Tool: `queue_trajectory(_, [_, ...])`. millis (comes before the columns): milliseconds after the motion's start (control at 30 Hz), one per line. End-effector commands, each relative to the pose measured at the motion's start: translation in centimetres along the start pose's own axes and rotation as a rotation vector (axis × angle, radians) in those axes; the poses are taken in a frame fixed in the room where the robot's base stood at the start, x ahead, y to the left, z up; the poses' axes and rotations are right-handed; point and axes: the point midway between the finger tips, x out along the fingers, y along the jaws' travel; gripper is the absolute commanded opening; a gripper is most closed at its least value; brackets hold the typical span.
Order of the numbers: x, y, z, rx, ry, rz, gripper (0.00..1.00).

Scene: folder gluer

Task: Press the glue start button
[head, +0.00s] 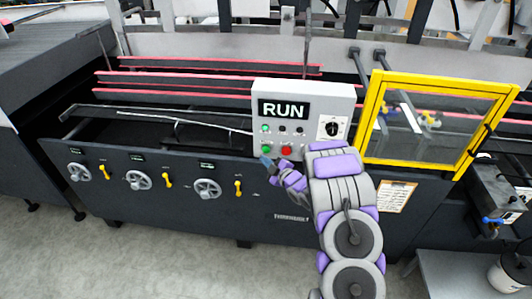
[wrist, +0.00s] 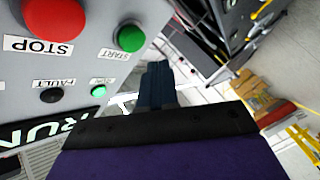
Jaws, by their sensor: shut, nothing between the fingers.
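The grey control box (head: 345,105) stands on the machine, with a lit RUN display (head: 283,110). In the wrist view the picture is turned over: the green button (wrist: 130,38) bears a START label and the red button (wrist: 55,18) a STOP label. My gripper (head: 265,160) is shut and empty, just below the green button. In the wrist view its dark fingers (wrist: 157,68) appear beside the green button; contact cannot be made out.
A small green light (wrist: 98,91) and a black one marked FAULT (wrist: 51,95) sit above the buttons. A black knob (head: 332,129) is on the box's right. A yellow-framed guard (head: 440,118) stands to the right. Handwheels (head: 138,180) line the machine's front.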

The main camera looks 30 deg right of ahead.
Motion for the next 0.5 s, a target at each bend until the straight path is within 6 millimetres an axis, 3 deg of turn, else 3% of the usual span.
queue_trajectory(500, [-2.5, -1.8, -1.7, 0.000, -0.001, -0.001, 0.00])
